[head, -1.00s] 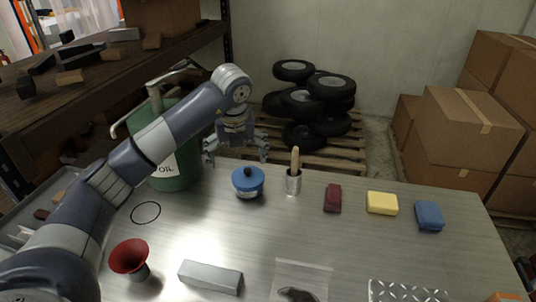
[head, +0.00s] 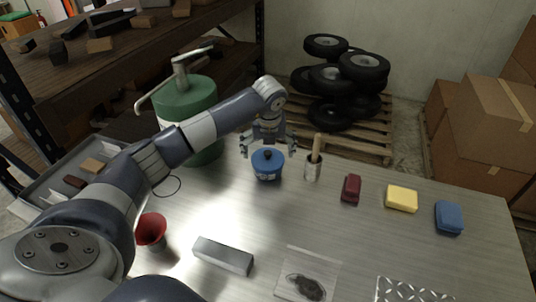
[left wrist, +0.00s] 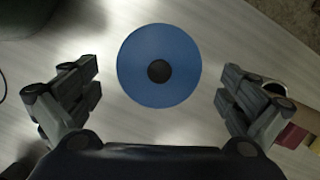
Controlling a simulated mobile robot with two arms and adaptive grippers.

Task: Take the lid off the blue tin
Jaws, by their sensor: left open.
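The blue tin (head: 268,173) stands upright on the metal table, with its blue lid (head: 262,157) on it and a black knob in the lid's middle. The left wrist view looks down on the round lid (left wrist: 137,50) from above. My left gripper (head: 268,149) is open, with its fingers apart on either side of the lid in the picture. In the left wrist view my left gripper (left wrist: 160,88) shows a finger left and right of the lid, with clear gaps and no contact. My right gripper is not in view.
A metal cup with a wooden-handled tool (head: 313,170) stands close right of the tin. A green oil can (head: 205,105) stands behind left. Maroon (head: 351,189), yellow (head: 402,198) and blue (head: 449,217) blocks lie right. A red funnel (head: 151,231) and grey bar (head: 223,255) lie in front.

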